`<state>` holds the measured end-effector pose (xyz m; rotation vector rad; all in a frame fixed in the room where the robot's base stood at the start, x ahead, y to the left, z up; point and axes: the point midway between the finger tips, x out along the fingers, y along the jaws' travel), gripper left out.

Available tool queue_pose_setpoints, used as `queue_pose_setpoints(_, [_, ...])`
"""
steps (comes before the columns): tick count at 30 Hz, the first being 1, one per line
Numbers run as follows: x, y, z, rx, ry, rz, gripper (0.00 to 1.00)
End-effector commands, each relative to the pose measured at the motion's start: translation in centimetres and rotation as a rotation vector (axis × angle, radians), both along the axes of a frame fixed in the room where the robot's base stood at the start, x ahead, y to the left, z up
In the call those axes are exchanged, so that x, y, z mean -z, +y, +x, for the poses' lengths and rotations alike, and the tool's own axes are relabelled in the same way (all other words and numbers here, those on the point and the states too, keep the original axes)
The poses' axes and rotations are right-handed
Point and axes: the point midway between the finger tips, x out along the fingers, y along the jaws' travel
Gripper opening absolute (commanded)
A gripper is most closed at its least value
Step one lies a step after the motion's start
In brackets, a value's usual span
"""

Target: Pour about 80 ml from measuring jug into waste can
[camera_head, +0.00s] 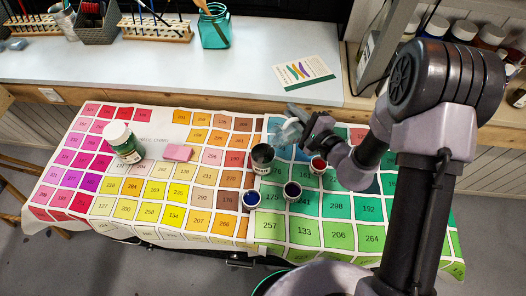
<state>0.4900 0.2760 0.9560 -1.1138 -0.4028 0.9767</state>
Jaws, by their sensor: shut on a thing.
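My gripper (303,129) is over the table's back edge, right of centre. It is shut on a clear, see-through vessel, the measuring jug (290,131), which shows just left of the fingers. The jug's level and its contents are too small to make out. A dark grey open can (262,159), seemingly the waste can, stands on the cloth below and left of the jug. The jug is apart from the can in the picture.
Small paint pots stand near the can: red (318,165), dark (292,191) and blue (251,200). A lidded green jar (124,143) and pink block (178,152) are at left on the numbered colour-chart cloth (200,228). A pale counter (150,75) runs behind.

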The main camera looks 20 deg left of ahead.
Motion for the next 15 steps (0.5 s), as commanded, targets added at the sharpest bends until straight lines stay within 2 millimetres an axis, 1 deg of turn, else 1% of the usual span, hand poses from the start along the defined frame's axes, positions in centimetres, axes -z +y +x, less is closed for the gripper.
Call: queue_pose_setpoints(15, [-0.52, 0.23, -0.31, 0.0, -0.041, -0.032, 0.0])
